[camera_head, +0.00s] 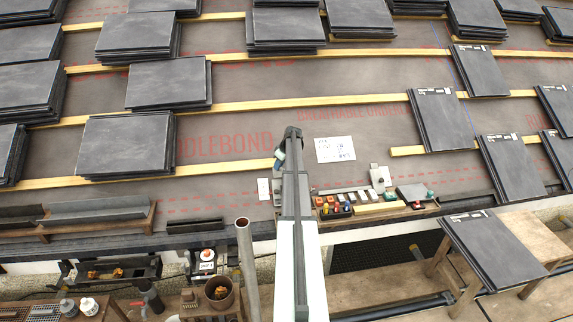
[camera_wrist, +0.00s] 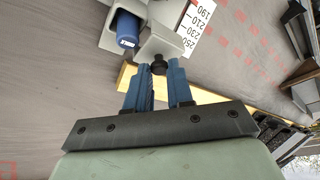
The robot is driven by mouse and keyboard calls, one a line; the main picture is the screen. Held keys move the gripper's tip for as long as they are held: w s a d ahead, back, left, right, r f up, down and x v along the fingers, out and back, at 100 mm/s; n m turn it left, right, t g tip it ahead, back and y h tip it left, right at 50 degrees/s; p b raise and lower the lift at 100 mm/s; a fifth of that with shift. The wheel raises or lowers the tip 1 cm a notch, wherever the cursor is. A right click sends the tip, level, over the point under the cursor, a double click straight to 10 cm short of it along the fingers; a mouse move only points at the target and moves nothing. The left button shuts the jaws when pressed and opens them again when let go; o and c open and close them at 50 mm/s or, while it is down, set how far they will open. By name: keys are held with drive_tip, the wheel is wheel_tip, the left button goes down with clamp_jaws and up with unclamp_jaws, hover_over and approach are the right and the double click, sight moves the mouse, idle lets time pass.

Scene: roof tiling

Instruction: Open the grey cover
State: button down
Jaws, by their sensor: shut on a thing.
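In the wrist view my gripper (camera_wrist: 158,82) has blue fingers closed around a small black knob (camera_wrist: 159,68). The knob sits at the edge of a light grey plate (camera_wrist: 168,43), which looks like the grey cover. A blue cylinder (camera_wrist: 127,30) shows beside the plate, set in a grey housing. The wrist view does not clearly show whether the cover is raised. In the head view my own arm hides the cover and the fingertips.
A number card (camera_wrist: 197,25) lies beside the plate. A wooden batten (camera_wrist: 215,92) runs close to the fingers. In the head view, a tool tray (camera_head: 408,211) stands right of my arm, stacked slates (camera_head: 122,147) lie left, and a metal pipe (camera_head: 248,270) rises near my arm.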

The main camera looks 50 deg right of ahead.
drive_tip(key=shift+w+a, duration=0.25)
drive_tip(key=c, duration=1)
unclamp_jaws()
drive_tip(key=v, duration=1.4)
drive_tip(key=shift+s+f, duration=0.1)
